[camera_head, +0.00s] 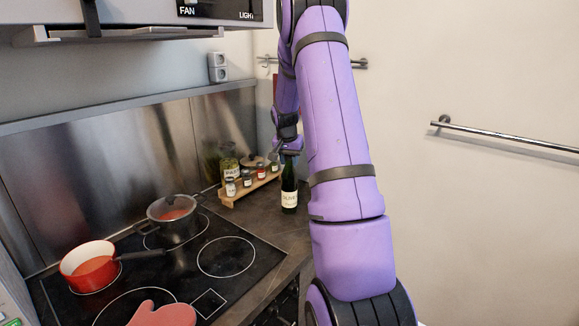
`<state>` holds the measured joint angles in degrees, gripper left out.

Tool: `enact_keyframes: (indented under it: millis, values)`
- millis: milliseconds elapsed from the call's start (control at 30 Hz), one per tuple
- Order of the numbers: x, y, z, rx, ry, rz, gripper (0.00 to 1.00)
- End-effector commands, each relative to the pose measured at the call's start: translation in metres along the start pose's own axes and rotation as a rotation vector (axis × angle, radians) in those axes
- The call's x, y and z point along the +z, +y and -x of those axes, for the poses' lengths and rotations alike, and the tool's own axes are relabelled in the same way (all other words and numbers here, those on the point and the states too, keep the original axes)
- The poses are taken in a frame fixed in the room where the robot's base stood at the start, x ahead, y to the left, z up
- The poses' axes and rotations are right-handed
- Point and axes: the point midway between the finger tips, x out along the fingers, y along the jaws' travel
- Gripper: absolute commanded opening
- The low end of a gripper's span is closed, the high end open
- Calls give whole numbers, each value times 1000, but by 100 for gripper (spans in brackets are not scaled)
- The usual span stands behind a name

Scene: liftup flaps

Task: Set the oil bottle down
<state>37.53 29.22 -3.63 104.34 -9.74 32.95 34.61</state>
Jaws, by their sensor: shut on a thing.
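The oil bottle (289,190) is dark green with a pale label and stands upright at the right end of the dark counter, to the right of the spice rack. My gripper (288,150) is above it, shut on its upper part. My purple arm reaches down from above and hides part of the gripper and what is behind it. The bottle's base looks at or just above the counter top (285,228); I cannot tell whether it touches.
A wooden spice rack (237,193) with several jars stands close left of the bottle. A grey pot (172,222) and a red saucepan (88,265) are on the black cooktop (225,257), with a red mitt (160,314) in front. The counter in front of the bottle is clear.

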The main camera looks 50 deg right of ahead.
Motion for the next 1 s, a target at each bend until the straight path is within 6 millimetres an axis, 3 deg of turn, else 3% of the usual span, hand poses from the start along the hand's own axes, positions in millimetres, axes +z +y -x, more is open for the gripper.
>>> enact_keyframes:
  millis: [200, 567, 600, 700, 1000]
  values:
    - [6, 0, -22, 0, 1, 0, 0]
    - [7, 0, -25, -1, 2, 1, 0]
    - [7, 0, -25, 0, 0, 1, 40]
    - [7, 0, -25, 0, 0, 1, 58]
    - [6, 0, -23, 0, 1, 1, 58]
